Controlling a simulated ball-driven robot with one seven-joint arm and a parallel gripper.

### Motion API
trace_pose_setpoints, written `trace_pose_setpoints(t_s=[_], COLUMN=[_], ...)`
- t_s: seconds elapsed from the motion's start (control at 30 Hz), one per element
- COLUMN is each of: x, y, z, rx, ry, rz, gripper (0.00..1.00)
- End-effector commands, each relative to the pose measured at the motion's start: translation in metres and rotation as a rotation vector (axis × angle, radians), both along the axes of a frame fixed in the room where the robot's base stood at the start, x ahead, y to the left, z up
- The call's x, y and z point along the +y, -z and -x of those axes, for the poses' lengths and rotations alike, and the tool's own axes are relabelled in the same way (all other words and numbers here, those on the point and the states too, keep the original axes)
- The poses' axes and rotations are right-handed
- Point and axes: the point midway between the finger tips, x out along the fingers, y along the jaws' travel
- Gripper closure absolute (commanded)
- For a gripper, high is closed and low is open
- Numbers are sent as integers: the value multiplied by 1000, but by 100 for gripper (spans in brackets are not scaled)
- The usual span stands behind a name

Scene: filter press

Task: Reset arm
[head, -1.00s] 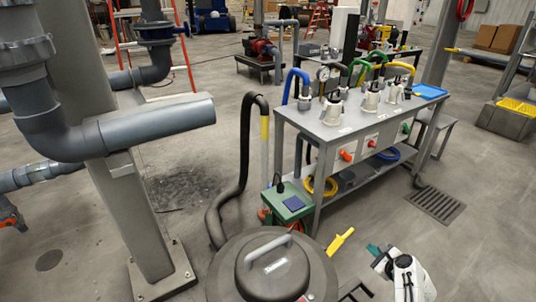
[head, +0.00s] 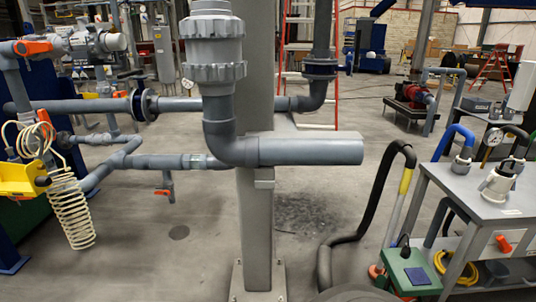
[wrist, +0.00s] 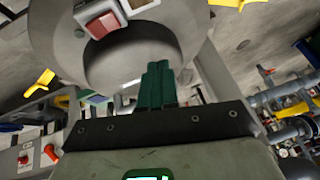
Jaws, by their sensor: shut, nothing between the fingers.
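My gripper (wrist: 158,82) shows in the wrist view as two dark green fingers pressed together, with nothing between them. A large grey rounded body with a red rocker switch (wrist: 103,25) fills the upper middle of the wrist view beyond the fingertips; I cannot tell whether they touch it. The head view does not show my gripper or arm.
A grey pipe (head: 310,150) juts out from a steel column (head: 257,215) in the head view. A metal bench (head: 480,195) with pumps stands at right, a green box (head: 412,275) beside it. A coiled hose (head: 72,210) hangs at left. Floor between is open.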

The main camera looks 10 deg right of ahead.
Motion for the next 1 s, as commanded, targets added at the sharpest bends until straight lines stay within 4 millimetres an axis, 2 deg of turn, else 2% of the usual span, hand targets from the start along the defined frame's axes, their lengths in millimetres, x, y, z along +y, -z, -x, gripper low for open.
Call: trace_pose_setpoints(t_s=[0.03,0.2,0.3,0.57,0.63,0.77,1.0], x=[14,44,36,27,27,27,27], y=[-8,-31,-8,31,13,-8,-60], z=[7,35,62,137,137,136,136], rx=[15,69,172,419,423,420,419], ry=[-85,-326,-302,-291,-292,-293,-296], rz=[49,201,179,141,141,141,141], gripper=[100,100,100,100,100,100,100])
